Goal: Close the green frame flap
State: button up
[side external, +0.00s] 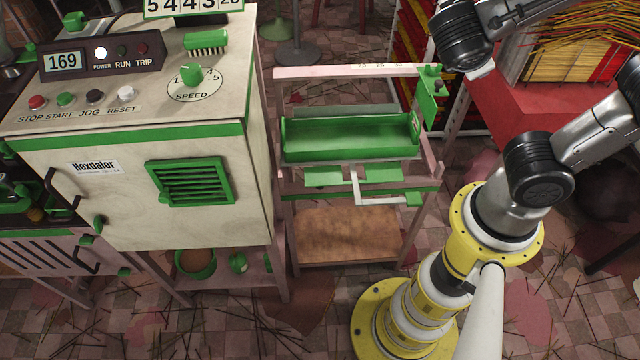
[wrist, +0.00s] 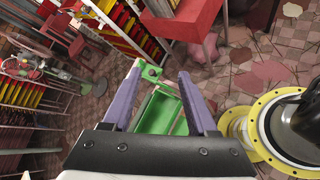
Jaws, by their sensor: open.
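A pink frame (side external: 330,72) stands in the middle of the side view. It carries a long green trough-like panel (side external: 350,138), whose inside shows from above. A small green plate with a dark knob (side external: 428,100) sits at the frame's right end. I cannot tell for sure which of these green parts is the flap. In the wrist view the green plate (wrist: 150,72) and the green panel (wrist: 157,122) show between and beyond my fingers. My gripper (wrist: 160,68) is open, its two purple fingers apart with nothing held. It is out of the side view.
A cream machine (side external: 140,150) with a control panel stands left of the frame. Small green pads (side external: 322,176) and a brown board (side external: 345,235) lie below the panel. A red table (side external: 510,110) with incense sticks is at the right. Sticks litter the tiled floor.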

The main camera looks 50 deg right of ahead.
aim_at(320, 185)
jog(key=w+a+r+n+t+h, duration=0.4)
jog(key=w+a+n+t, duration=0.2)
jog(key=w+n+t, duration=0.25)
jog(key=w+a+n+t+y, duration=0.2)
jog(key=a+n+t+y, duration=0.5)
jog(key=a+n+t, duration=0.5)
notch_tip(320, 185, down, 52)
jog(key=r+g, duration=0.1)
jog(key=shift+m, duration=0.25)
jog(key=x, duration=1.3)
jog(key=shift+w+f, duration=0.1)
jog(key=shift+w, duration=0.25)
grip_shut()
